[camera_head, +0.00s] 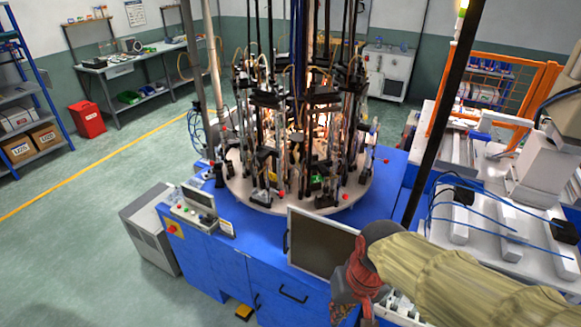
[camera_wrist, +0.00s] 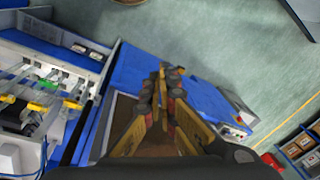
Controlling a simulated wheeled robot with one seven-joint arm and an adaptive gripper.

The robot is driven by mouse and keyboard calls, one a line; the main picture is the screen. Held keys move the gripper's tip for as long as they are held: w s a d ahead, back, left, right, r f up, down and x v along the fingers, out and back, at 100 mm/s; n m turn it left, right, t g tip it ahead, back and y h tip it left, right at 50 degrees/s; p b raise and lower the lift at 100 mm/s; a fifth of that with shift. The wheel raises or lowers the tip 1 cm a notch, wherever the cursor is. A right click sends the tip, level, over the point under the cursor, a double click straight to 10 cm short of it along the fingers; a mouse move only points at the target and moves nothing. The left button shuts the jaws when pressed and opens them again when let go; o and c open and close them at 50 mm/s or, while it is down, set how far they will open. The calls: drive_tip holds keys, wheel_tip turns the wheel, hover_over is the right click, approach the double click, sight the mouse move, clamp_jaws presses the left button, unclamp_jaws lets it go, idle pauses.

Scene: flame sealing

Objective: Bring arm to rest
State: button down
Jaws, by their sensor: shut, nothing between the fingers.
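My gripper (camera_wrist: 165,75) shows in the wrist view with its yellow and dark fingers brought together at the tips. Nothing is between them. In the head view, my arm in its tan sleeve comes in from the lower right. My gripper's end of the arm is at the bottom, in front of the dark monitor panel (camera_head: 322,243) of the blue machine (camera_head: 230,268). The fingertips are hard to make out there. In the wrist view the gripper hangs over the blue machine top (camera_wrist: 140,68), and I cannot tell the gap below it.
A round turntable (camera_head: 240,190) with several glass and metal fixtures stands on the machine. A dark vertical post (camera_head: 448,105) rises near my arm. White equipment (camera_head: 535,175) and an orange fence (camera_head: 515,75) are on the right. The green floor (camera_head: 65,235) at left is open.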

drive_tip(key=s+d+f+t+h+b, duration=0.1)
drive_tip(key=s+d+t+b, duration=0.3)
drive_tip(key=d+b, duration=0.4)
drive_tip(key=shift+d+f+m+t+h+b, duration=0.3)
drive_tip(key=shift+f+b, duration=0.05)
drive_tip(key=shift+b, duration=1.3)
drive_tip(key=shift+s, duration=0.1)
